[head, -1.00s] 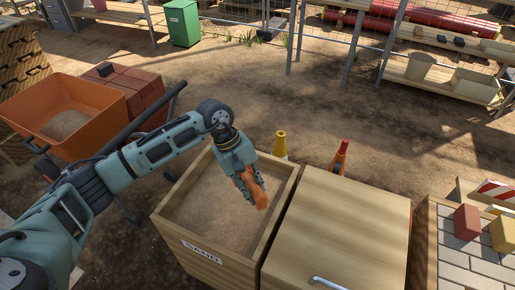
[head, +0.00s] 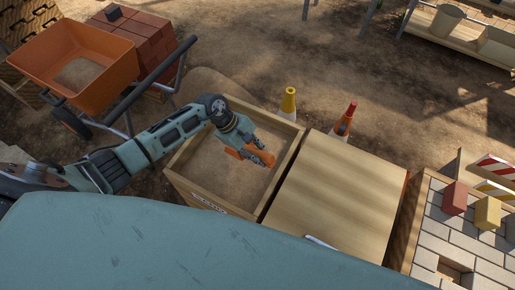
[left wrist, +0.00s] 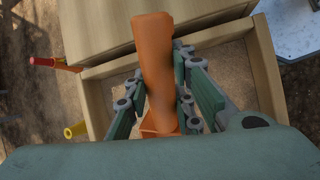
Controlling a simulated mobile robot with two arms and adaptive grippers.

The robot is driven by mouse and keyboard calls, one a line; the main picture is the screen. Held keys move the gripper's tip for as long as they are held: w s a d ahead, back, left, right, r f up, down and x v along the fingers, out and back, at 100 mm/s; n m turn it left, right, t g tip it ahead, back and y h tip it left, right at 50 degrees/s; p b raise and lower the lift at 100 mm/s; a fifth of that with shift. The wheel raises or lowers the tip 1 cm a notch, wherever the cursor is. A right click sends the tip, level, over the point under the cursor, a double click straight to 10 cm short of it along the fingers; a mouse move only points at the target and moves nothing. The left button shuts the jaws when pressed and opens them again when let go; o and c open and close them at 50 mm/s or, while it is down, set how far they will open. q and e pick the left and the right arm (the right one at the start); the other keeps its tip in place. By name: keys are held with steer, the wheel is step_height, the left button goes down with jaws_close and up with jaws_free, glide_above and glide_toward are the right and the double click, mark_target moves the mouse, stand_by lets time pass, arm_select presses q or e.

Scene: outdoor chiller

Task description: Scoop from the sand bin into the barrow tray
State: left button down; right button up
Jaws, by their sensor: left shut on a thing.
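The wooden sand bin (head: 281,170) stands open in the middle of the head view with sand (head: 215,172) inside. My left gripper (head: 258,152) is over the bin, shut on an orange scoop (head: 262,158). The scoop also shows in the left wrist view (left wrist: 153,60), between the fingers (left wrist: 160,85), with the bin's sand beyond it. Whether the scoop holds sand or touches the sand below, I cannot tell. The orange barrow tray (head: 115,62) is at the upper left with a small sand heap (head: 78,73) in it. My right gripper is out of view.
A closed wooden lid (head: 335,195) adjoins the bin on the right. A yellow-topped cone (head: 288,101) and a red-topped one (head: 343,120) stand behind. Red bricks (head: 150,38) are stacked behind the barrow. Paving with two loose blocks (head: 455,197) lies right. Open dirt ground is beyond.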

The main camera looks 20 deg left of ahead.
arm_select(q)
step_height(320, 180, down, 14)
steer(key=b, duration=1.1)
steer(key=shift+s, duration=0.2)
steer(key=shift+w, duration=0.1)
steer(key=shift+w+r, duration=0.1)
step_height(320, 180, up, 15)
steer(key=p, duration=0.9)
steer(key=shift+w+r, duration=0.1)
steer(key=shift+r, duration=0.5)
